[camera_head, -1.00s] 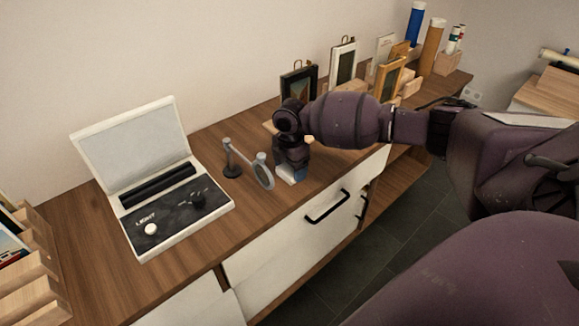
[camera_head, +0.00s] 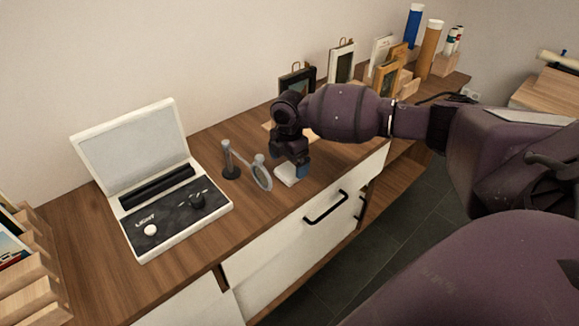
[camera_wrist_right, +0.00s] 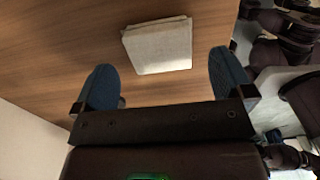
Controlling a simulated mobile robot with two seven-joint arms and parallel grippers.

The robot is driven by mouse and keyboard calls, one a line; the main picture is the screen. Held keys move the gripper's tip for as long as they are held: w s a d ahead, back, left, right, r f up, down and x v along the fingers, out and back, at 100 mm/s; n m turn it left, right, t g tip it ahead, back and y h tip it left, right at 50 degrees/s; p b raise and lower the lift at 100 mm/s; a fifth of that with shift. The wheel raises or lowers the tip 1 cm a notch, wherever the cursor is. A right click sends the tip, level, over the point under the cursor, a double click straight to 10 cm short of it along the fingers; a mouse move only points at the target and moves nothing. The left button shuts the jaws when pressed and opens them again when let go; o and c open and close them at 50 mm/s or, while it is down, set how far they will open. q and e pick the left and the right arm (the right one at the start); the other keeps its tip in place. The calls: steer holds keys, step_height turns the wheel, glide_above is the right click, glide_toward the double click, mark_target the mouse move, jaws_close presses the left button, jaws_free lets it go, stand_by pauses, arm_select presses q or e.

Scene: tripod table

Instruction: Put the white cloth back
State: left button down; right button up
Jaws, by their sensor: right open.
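The white cloth (camera_head: 287,177) is a small folded square lying flat on the wooden top, just right of a magnifier. In the right wrist view the cloth (camera_wrist_right: 158,47) lies on the wood beyond the fingertips, between their lines. My right gripper (camera_head: 289,166) points down close above the cloth in the head view, partly covering it. In the wrist view its blue fingers (camera_wrist_right: 164,66) are spread wide with nothing between them. My left gripper is not in view.
The grey magnifier (camera_head: 262,175) on its stand is close left of the gripper. A light box (camera_head: 150,210) with an open lid stands further left. Small frames (camera_head: 342,62) stand behind the arm. A drawer handle (camera_head: 326,208) juts from the front.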

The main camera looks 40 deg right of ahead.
mark_target(289, 171)
step_height(289, 171, up, 10)
steer(key=p, duration=0.1)
steer(key=shift+f, duration=0.25)
steer(key=shift+s, duration=0.1)
stand_by(0.4)
